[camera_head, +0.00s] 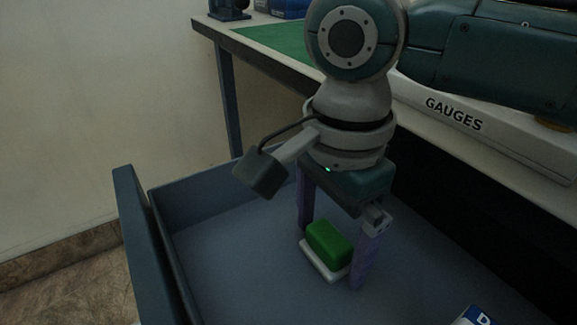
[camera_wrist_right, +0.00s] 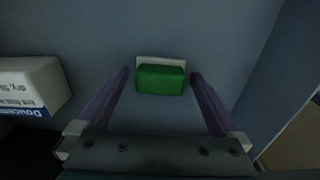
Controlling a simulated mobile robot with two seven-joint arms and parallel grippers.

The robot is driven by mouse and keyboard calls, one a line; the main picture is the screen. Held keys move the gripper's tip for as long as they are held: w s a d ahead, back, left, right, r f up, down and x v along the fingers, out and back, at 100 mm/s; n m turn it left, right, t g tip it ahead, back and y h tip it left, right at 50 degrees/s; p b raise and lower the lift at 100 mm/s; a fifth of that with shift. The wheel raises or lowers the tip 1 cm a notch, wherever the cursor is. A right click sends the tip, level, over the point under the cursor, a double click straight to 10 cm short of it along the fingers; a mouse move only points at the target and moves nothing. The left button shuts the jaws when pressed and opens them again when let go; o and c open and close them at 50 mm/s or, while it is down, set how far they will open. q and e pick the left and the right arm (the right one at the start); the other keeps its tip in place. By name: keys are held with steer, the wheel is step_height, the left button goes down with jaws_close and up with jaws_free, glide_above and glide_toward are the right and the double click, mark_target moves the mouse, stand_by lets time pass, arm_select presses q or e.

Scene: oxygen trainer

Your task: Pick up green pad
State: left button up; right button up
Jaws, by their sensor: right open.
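The green pad (camera_head: 329,240) is a small rounded green block on a white base, lying on the floor of an open blue-grey drawer (camera_head: 218,240). My right gripper (camera_head: 330,268) reaches down into the drawer with its two purple fingers apart, one on either side of the pad. In the right wrist view the green pad (camera_wrist_right: 161,79) sits between the open fingertips (camera_wrist_right: 160,76), with a gap on each side. The white part shows along the pad's far edge there. My left gripper is not in view.
The drawer walls surround the gripper. A bench with a white GAUGES panel (camera_head: 480,125) and green mat (camera_head: 275,38) stands behind.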

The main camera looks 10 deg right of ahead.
mark_target(330, 236)
steer(key=shift+c, duration=0.4)
steer(key=c, duration=1.2)
steer(key=shift+o, duration=0.2)
step_height(330, 236, up, 20)
steer(key=p, duration=0.8)
